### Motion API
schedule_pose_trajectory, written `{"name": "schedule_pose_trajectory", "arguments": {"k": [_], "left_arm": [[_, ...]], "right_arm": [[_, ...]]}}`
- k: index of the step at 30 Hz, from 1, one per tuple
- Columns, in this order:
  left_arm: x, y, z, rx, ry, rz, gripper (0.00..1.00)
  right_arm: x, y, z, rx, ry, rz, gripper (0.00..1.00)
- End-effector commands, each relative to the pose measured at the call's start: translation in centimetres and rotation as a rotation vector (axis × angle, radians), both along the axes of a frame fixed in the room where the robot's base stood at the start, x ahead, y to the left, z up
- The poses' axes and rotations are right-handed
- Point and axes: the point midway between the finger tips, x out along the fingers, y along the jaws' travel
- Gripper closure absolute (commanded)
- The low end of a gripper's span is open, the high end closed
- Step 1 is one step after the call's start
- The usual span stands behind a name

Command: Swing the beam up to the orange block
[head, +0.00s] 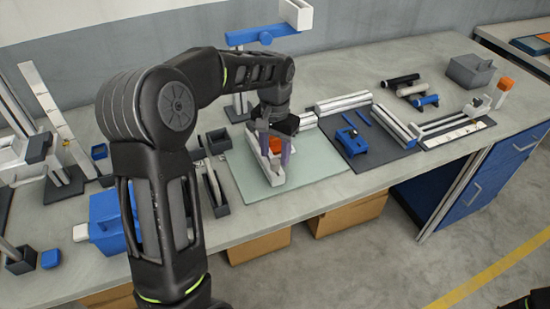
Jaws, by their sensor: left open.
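My left gripper (275,155) is open and points down over the pale green mat (316,183) in the middle of the bench. Its fingers are around or just in front of a white fixture (268,176) on the mat. An orange block (276,144) shows between the fingers. The gripper and wrist hide much of the fixture, so I cannot tell which part is the beam, its angle, or whether a finger touches it. Another orange block (505,84) stands at the right end of the bench, by a white fixture with a light bar.
A dark mat (375,158) with a blue device (352,146) and white bars lies right of the green mat. A blue-topped stand (262,34) rises behind my left arm. Dark trays (215,190) and a blue box (106,222) stand to the left. The green mat's front is clear.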

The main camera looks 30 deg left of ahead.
Motion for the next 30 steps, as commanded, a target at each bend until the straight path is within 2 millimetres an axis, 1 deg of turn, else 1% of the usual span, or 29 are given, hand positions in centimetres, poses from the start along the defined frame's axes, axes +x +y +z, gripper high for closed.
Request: {"name": "schedule_pose_trajectory", "arguments": {"k": [3,6,10,14,30], "left_arm": [[0.1,0.0,2.0,0.001,-0.005,-0.001,0.53],[0.1,0.0,3.6,0.001,-0.004,-0.001,0.53],[0.1,0.0,4.9,0.001,-0.001,-0.001,0.53],[0.0,0.0,5.2,0.0,-0.001,-0.001,0.53],[0.0,0.0,5.2,0.0,0.0,-0.001,0.53]], "right_arm": [[0.0,0.0,-0.4,0.001,-0.001,0.001,0.64],[0.1,0.0,-0.5,0.002,-0.002,0.001,0.64],[0.1,0.0,-0.6,0.002,-0.003,0.0,0.64],[0.1,0.0,-0.5,0.002,-0.003,0.001,0.64],[0.1,0.0,-0.5,0.002,-0.003,0.0,0.64]]}}
